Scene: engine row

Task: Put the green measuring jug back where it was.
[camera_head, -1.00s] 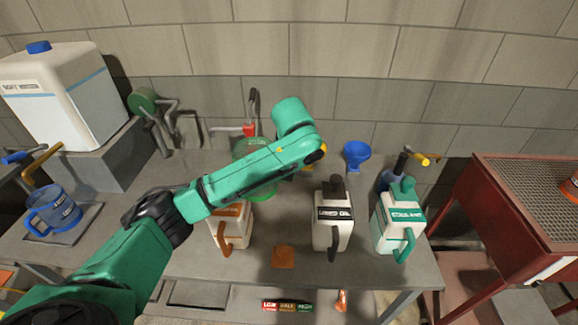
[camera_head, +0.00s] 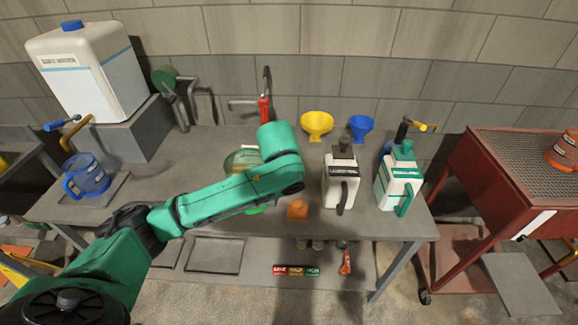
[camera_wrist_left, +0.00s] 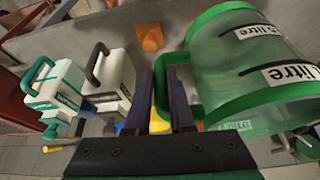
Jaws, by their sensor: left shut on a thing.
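The green measuring jug (camera_head: 243,160) is clear with green rims and handle. In the head view it is mostly hidden behind my left arm, above the bench. In the left wrist view the jug (camera_wrist_left: 250,75) fills the right side, with litre labels on its wall. My left gripper (camera_wrist_left: 163,92) is shut on its green handle. The left fingertips are hidden behind the arm in the head view. My right gripper is not in view.
A white jug with black handle (camera_head: 342,180) and one with green handle (camera_head: 398,186) stand right on the bench (camera_head: 390,222). Yellow (camera_head: 317,124) and blue (camera_head: 361,126) funnels are behind. A blue jug (camera_head: 88,178) stands left.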

